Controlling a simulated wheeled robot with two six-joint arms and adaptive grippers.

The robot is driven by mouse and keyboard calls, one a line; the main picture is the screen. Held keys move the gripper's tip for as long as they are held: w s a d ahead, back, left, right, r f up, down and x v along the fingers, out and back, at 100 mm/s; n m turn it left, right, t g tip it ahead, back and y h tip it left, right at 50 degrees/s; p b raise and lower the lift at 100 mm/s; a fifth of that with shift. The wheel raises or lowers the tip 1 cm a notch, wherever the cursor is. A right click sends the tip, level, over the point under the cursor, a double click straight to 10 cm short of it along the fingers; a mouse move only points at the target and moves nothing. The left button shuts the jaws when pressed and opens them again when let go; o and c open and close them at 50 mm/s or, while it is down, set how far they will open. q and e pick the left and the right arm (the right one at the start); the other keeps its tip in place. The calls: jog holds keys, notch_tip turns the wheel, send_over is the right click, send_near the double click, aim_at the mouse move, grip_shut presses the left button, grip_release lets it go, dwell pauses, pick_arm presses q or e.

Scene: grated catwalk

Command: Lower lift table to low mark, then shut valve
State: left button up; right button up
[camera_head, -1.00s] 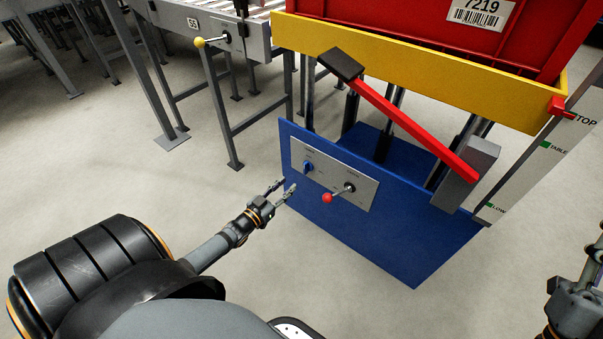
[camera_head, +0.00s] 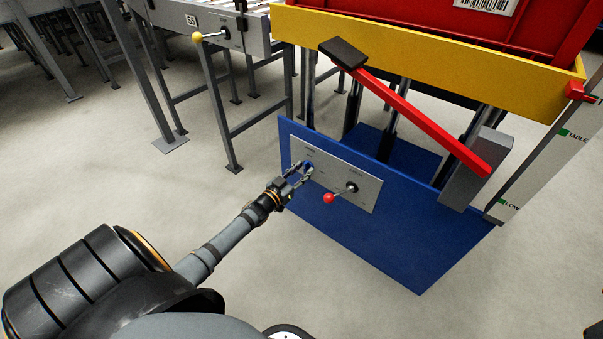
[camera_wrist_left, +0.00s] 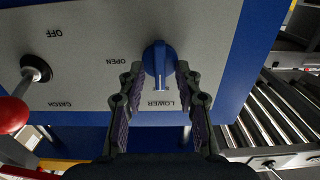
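The lift table has a yellow platform (camera_head: 420,62) raised high on its posts above a blue base (camera_head: 420,250). A red pointer (camera_head: 578,91) on the platform stands above the TABLE mark on the scale (camera_head: 545,165), well above LOW. The valve is a blue knob on the grey panel, labelled OPEN and LOWER in the left wrist view (camera_wrist_left: 158,60); its handle points toward the LOWER lettering. My left gripper (camera_head: 303,172) is at the knob, with its fingers (camera_wrist_left: 158,92) open on either side of it. Contact cannot be told. My right gripper is out of view.
A red-ball lever (camera_head: 329,198) sits beside the knob, marked OFF and CATCH. A red bar (camera_head: 420,120) slants under the platform. A red crate (camera_head: 420,25) rests on top. A roller conveyor (camera_head: 215,30) with a yellow-ball lever stands at the left.

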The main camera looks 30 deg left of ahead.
pick_arm(q)
grip_shut()
